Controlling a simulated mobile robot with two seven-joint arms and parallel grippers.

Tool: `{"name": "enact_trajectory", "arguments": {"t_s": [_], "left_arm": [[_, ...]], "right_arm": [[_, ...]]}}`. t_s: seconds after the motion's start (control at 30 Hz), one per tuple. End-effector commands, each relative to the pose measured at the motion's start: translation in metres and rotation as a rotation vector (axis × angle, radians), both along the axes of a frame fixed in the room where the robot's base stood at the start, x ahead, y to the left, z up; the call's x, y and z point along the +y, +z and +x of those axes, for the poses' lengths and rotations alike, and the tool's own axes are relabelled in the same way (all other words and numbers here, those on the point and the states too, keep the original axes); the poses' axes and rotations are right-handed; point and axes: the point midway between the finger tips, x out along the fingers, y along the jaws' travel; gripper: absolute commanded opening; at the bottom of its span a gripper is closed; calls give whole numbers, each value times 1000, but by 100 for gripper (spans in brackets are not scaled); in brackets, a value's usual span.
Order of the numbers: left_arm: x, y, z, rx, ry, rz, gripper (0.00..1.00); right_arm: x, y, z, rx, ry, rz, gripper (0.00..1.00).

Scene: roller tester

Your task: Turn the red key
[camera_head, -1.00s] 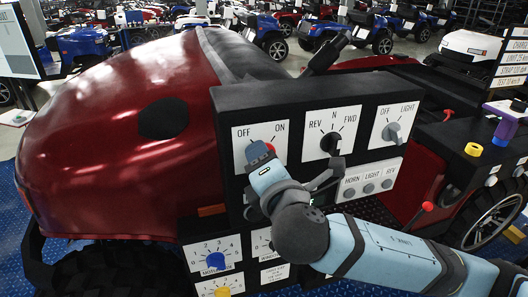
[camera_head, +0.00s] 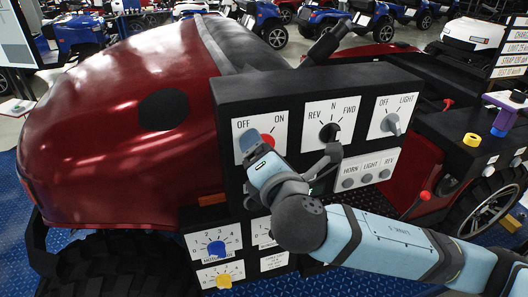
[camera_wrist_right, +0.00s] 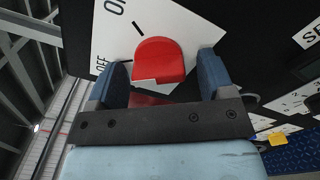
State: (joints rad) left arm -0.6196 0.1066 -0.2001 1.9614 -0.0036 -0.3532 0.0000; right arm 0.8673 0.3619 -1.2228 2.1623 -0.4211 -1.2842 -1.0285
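The red key (camera_head: 269,140) sits on the white OFF/ON plate (camera_head: 279,127) at the left of a black control panel. It also shows in the right wrist view as a red, rounded grip (camera_wrist_right: 160,58). My right gripper (camera_head: 258,147) is at the key and partly hides it and the plate in the head view. In the right wrist view its two blue fingers stand open on either side of the key, with small gaps visible beside it. The key's base is partly hidden by the gripper. My left gripper is not in view.
Close right on the panel are a black REV/N/FWD knob (camera_head: 329,132), a grey light knob (camera_head: 392,124) and a row of grey buttons (camera_head: 367,178). Below are a blue knob (camera_head: 216,248) and a yellow knob (camera_head: 224,281). A red vehicle hood (camera_head: 110,140) stands left.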

Motion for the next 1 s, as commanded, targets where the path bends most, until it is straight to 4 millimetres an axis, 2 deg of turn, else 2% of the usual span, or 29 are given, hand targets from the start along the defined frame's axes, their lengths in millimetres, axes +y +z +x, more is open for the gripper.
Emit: {"name": "enact_trajectory", "arguments": {"t_s": [0.27,0.37,0.47,0.7,0.87,1.0], "left_arm": [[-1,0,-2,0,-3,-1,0],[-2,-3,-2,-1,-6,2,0],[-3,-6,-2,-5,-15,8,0],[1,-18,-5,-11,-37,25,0],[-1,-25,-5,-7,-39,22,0],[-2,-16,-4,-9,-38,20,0]], "right_arm": [[0,0,-1,0,0,1,74],[-2,-1,-8,1,1,2,74],[-7,-3,-23,0,1,2,74],[-24,-4,-76,2,3,4,74],[-34,-2,-107,1,3,4,74],[-40,1,-123,2,1,0,74]]}}
